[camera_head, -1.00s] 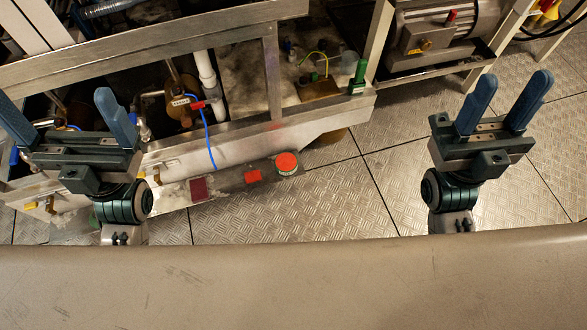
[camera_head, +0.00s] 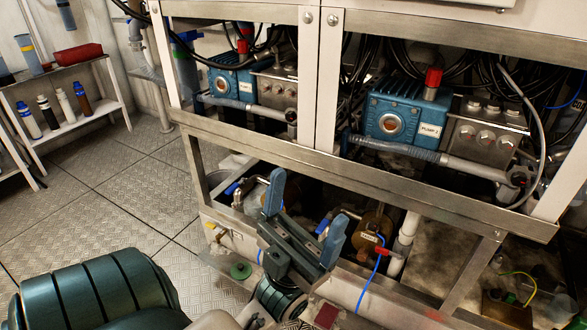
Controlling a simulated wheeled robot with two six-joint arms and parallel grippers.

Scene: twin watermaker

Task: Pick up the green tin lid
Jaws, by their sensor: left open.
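A small round green piece (camera_head: 240,270), which looks like the green tin lid, lies low beside the machine frame, left of my left gripper. It is small in the view, and I cannot tell whether it rests on the floor or on a low ledge. My left gripper (camera_head: 304,216) is open, its two blue fingers apart with nothing visible between them. It is in front of the lower frame, to the right of the green piece and apart from it in the picture. My right gripper is not in view.
The steel frame (camera_head: 370,183) holds blue pumps (camera_head: 395,115). A brass fitting (camera_head: 376,232), a white pipe (camera_head: 403,245) and a blue cable (camera_head: 369,285) are close to my left gripper. Bare plate floor (camera_head: 110,210) lies left, with a bottle shelf (camera_head: 80,120) beyond.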

